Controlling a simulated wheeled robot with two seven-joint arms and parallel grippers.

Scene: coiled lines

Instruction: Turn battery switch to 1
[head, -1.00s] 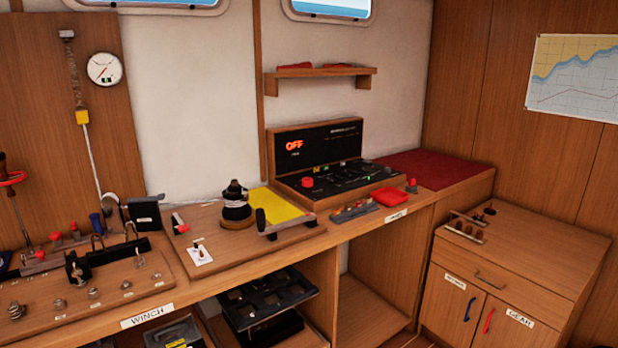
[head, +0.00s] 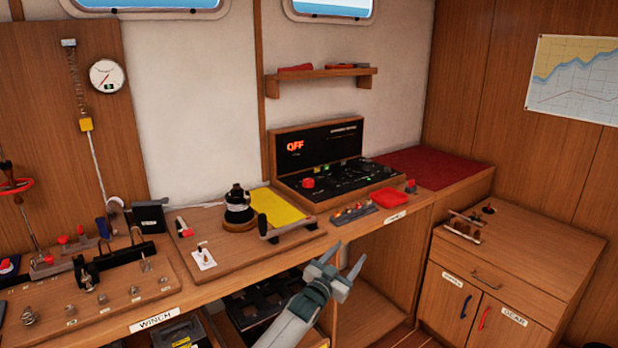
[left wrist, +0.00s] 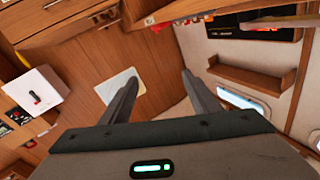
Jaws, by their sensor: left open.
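The switch panel (head: 335,178) stands on the bench against the wall, with a red knob (head: 308,183) and small controls. Its screen (head: 318,144) reads OFF in red. I cannot tell for sure which control is the battery switch, and no digits are readable. My left gripper (head: 344,262) is open and empty, in front of and below the bench edge, apart from the panel. In the left wrist view its two fingers (left wrist: 158,85) are spread with nothing between them. My right gripper is not in view.
On the bench are a black winch (head: 238,208), a yellow sheet (head: 272,205), a red case (head: 388,198) and a tool rail (head: 353,213). A cabinet (head: 510,270) stands at right. A shelf (head: 320,77) hangs above the panel. Red matting (head: 430,167) right of the panel is clear.

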